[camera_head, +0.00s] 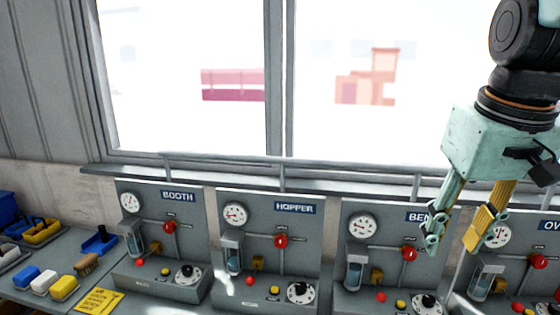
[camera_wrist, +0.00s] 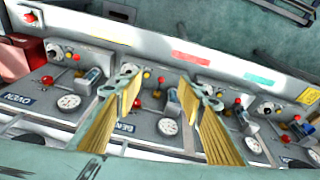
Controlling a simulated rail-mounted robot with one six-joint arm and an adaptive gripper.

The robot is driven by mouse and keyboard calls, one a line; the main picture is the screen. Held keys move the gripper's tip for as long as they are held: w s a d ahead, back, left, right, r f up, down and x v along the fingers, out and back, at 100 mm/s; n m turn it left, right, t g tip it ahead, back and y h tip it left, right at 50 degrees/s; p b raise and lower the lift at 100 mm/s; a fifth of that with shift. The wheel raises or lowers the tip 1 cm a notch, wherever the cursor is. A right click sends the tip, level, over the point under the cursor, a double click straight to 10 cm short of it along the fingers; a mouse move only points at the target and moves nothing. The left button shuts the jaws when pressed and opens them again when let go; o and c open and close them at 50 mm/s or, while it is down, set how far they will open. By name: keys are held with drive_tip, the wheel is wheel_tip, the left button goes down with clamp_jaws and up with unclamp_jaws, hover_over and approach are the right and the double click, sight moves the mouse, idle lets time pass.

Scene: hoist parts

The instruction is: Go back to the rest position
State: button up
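My gripper (camera_head: 454,238) hangs at the right of the head view, above and in front of the panel labelled BEN, whose full label is partly hidden by a finger. Its two fingers, one pale green and one yellow in this view, are spread apart with nothing between them. In the wrist view my gripper (camera_wrist: 158,92) also shows two separated fingers with yellow inner pads. Between them the grey BEN panel (camera_wrist: 145,130) shows below, apart from the fingertips.
The BOOTH panel (camera_head: 150,220), HOPPER panel (camera_head: 257,222) and OVEN panel (camera_wrist: 28,97) stand in the same row, with gauges, red knobs and dials. A rail (camera_head: 230,162) runs behind under the window. Blue, white and yellow blocks (camera_head: 64,288) and a yellow note (camera_head: 98,301) lie at left.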

drive_tip(key=s+a+f+b, duration=0.1)
drive_tip(key=s+a, duration=0.3)
drive_tip(key=s, duration=0.4)
drive_tip(key=s+a+f+t+b, duration=0.1)
drive_tip(key=s+a+f, duration=0.2)
drive_tip(key=s+a, duration=0.2)
drive_tip(key=shift+s+f+n+y, duration=0.3)
drive_tip(key=shift+s+f, duration=0.1)
drive_tip(key=shift+s, duration=1.15)
